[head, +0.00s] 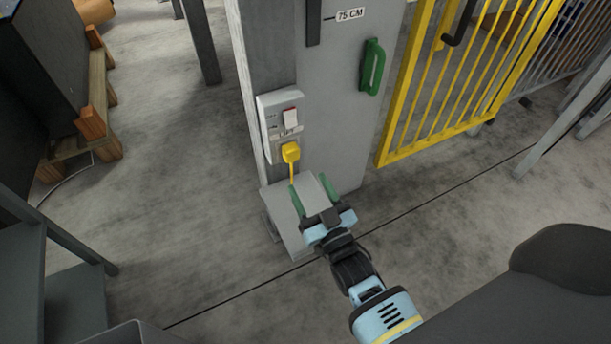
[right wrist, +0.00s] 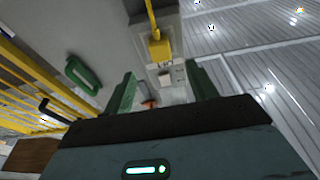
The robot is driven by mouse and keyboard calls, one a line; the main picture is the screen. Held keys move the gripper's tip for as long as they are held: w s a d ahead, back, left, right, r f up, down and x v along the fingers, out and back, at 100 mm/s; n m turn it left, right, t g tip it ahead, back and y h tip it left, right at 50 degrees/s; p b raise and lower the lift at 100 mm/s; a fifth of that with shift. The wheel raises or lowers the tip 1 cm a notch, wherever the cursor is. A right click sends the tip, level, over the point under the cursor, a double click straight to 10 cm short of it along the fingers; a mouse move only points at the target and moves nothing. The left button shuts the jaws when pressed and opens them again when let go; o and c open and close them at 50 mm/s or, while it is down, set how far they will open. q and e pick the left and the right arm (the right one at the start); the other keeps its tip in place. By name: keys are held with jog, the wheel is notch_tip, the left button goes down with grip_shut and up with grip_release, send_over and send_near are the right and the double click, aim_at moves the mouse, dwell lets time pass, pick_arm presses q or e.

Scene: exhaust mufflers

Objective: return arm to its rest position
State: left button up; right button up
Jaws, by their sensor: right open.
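My right arm reaches up from the lower right in the head view. Its gripper (head: 312,194) has green fingers spread apart with nothing held between them. It is in front of the grey post, below the wall box (head: 281,125) with the yellow plug (head: 290,152). My left gripper is not in view.
A green handle (head: 372,66) is on the grey panel (head: 335,110). A yellow barred gate (head: 455,85) stands to the right. A wooden pallet (head: 92,125) and dark steps (head: 70,285) are at the left. Concrete floor (head: 185,200) is clear between them and the post.

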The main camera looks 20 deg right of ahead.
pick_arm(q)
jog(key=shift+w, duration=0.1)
pick_arm(e)
jog(key=shift+s+f, duration=0.1)
jog(key=shift+s, duration=0.05)
dwell(0.3)
